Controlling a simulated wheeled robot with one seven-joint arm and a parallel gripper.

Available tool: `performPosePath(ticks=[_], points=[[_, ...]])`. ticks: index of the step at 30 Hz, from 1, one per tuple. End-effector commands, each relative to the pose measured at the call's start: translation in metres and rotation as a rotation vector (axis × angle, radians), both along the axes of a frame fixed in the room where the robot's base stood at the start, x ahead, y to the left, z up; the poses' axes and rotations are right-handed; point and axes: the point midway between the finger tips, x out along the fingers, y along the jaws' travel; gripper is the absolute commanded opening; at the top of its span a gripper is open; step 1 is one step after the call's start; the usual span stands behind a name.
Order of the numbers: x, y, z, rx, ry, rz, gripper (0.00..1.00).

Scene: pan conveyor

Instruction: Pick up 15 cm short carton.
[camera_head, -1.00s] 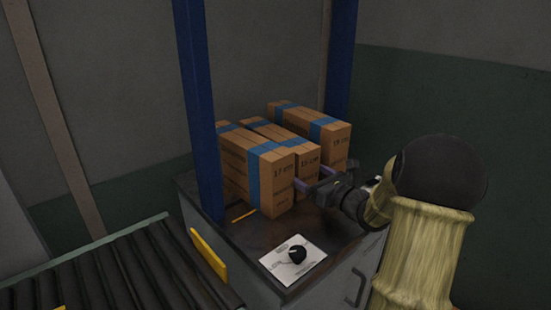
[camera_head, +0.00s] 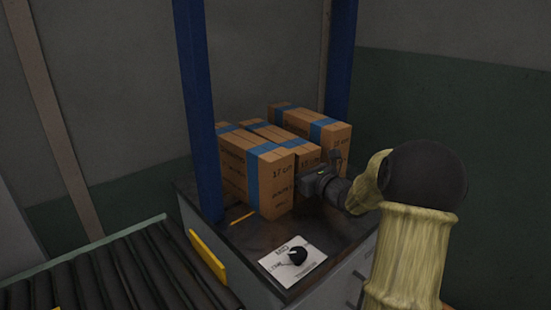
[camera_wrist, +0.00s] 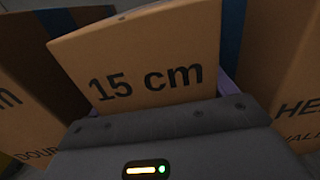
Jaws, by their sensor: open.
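The 15 cm short carton (camera_head: 281,132) is the brown middle one of three cartons with blue tape, standing between two neighbours. Its end face, printed "15 cm", fills the middle of the wrist view (camera_wrist: 150,60). My gripper (camera_head: 316,178) is open at that end face. In the wrist view, purple finger parts show at both sides of the carton, one on its left and one on its right. The fingertips are hidden in the gaps beside it, and I cannot tell whether they touch it. The gripper body hides the lower part of the end face.
The 17 cm carton (camera_head: 275,181) stands close on the left. Another carton (camera_head: 336,140) stands on the right. Blue posts (camera_head: 200,110) rise beside the dark cabinet top (camera_head: 245,240). A labelled card with a black knob (camera_head: 305,264) lies in front. A roller conveyor (camera_head: 110,275) is at lower left.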

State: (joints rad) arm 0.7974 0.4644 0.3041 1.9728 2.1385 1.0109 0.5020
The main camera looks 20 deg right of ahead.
Motion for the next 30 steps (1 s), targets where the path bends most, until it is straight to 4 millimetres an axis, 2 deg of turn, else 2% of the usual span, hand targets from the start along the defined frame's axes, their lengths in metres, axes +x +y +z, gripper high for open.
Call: performPosePath(ticks=[11,19,30], points=[[-0.0004,-0.0003,0.0002,-0.001,0.000,-0.001,0.84],[-0.0005,-0.0005,0.0002,-0.001,0.000,-0.001,0.31],[-0.0002,-0.0003,0.0093,-0.001,-0.006,0.000,0.29]])
